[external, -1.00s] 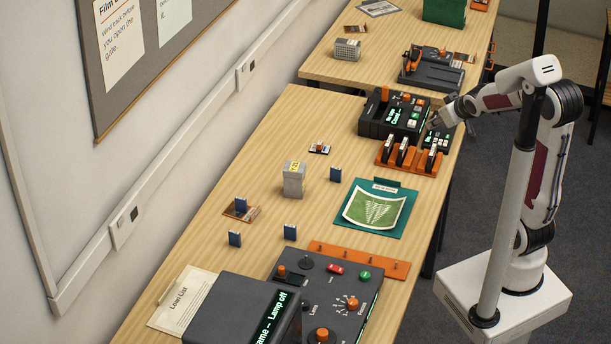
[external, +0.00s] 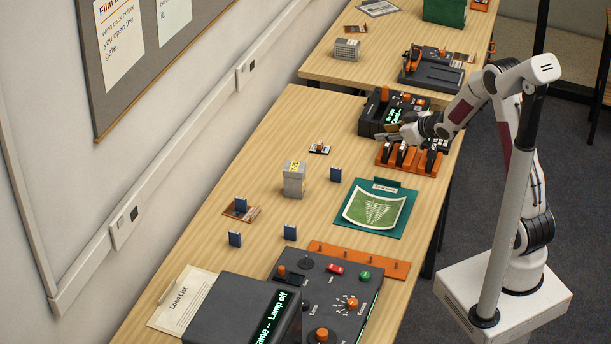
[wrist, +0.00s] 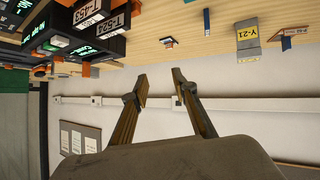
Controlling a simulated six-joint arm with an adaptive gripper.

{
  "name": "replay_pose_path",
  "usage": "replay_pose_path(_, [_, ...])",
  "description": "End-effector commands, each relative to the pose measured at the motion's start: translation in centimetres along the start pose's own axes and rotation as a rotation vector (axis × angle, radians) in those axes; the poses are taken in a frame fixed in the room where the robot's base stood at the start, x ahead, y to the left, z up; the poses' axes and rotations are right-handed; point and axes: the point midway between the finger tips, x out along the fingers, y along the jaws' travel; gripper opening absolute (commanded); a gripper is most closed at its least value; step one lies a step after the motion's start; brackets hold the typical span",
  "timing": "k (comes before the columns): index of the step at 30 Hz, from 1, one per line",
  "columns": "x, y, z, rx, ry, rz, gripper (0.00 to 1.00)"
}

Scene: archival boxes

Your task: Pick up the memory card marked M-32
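Several small blue cards stand on the near table in the external view: one right of the grey box (external: 336,174), one on an orange-brown holder (external: 241,204), one at front left (external: 235,239) and one by the orange strip (external: 290,232). A small card-like piece (external: 319,149) lies farther back. No M-32 marking is readable. A blue card also shows in the wrist view (wrist: 207,22), near the table edge. My gripper (external: 388,134) is by the black console and orange rack. In the wrist view my gripper (wrist: 159,75) has its fingers apart, with nothing between them.
The orange rack (external: 408,171) with black cartridges and the black console (external: 378,112) are close to my gripper. A grey box (external: 294,179) stands mid-table; its label Y-21 shows in the wrist view (wrist: 248,45). A green mat (external: 403,225) lies nearer.

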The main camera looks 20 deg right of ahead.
Motion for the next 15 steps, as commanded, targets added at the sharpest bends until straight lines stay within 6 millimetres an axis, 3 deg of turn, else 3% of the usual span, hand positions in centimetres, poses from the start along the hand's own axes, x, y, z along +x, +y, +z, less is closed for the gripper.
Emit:
replay_pose_path(6, [3.6,-2.4,1.5,-0.009,0.054,-0.081,0.28])
replay_pose_path(15, [7.4,-6.1,3.8,0.0,0.136,-0.202,0.28])
